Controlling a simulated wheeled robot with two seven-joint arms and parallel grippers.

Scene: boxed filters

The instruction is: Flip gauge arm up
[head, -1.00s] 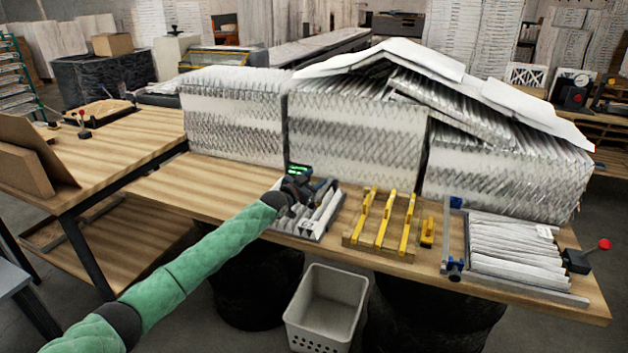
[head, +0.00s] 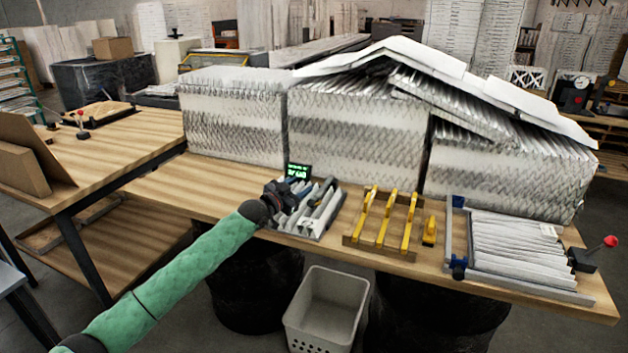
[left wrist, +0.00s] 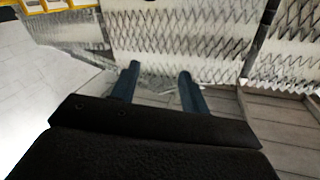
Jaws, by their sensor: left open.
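My left gripper (head: 290,187) is in front of a small digital display (head: 298,171), over the left edge of a grey tray (head: 318,237) with pleated strips. In the left wrist view its two blue-grey fingers (left wrist: 157,74) stand apart with nothing between them. I cannot tell for sure which part is the gauge arm. The gripper hides part of the left tray. My right gripper is out of view.
Tall stacks of pleated filters (head: 355,135) stand behind the trays on the wooden table (head: 190,190). A rack with yellow bars (head: 383,225) and a loose yellow piece (head: 430,231) lie between the trays. A white bin (head: 326,310) stands below. The table is clear left of the gripper.

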